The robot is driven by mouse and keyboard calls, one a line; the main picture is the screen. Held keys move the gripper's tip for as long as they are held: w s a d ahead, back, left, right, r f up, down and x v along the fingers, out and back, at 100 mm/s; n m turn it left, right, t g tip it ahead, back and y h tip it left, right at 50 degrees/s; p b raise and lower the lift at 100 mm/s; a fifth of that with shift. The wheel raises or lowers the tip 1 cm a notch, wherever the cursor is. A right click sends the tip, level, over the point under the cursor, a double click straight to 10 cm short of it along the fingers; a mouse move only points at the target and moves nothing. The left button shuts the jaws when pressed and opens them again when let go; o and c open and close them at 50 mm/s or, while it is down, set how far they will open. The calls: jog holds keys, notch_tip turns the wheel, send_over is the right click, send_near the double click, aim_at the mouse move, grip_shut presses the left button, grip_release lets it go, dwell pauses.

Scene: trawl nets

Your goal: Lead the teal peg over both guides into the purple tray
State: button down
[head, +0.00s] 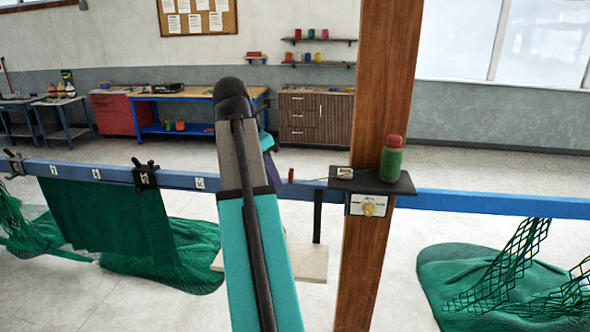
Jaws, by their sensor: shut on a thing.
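I cannot make out the teal peg or the purple tray in the head view. My own arm rises through the middle and covers part of the scene, and my gripper does not show clear of it. A small upright red piece (291,175) shows just right of the arm, above the blue beam. A thin dark line runs from near it to a small pale fitting (345,173) on a dark shelf (372,184) at the wooden post. I cannot tell whether these are the guides.
A green, red-topped bottle (391,160) stands on the shelf by the wooden post (372,255). The blue beam (480,203) spans the view, with clamps at left and green nets (110,220) at both sides. A pale board (312,262) is low behind my arm.

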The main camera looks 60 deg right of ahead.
jog(key=w+a+f+m+b, duration=0.1)
jog(key=w+a+f+b, duration=0.4)
jog(key=w+a+f, duration=1.45)
jog(key=w+a+f+b, duration=0.1)
jog(key=w+a+f, duration=0.2)
jog(key=a+f, duration=0.3)
jog(key=w+a+f+b, duration=0.2)
jog(key=a+f, duration=0.4)
jog(key=a, duration=0.6)
jog(key=w+a+f+m+b, duration=0.1)
jog(key=w+a+f, duration=0.3)
jog(key=a, duration=0.5)
notch_tip(320, 180, down, 2)
jog(key=shift+f+g+b, duration=0.1)
jog(key=shift+g+b, duration=0.2)
jog(key=shift+b, duration=0.45)
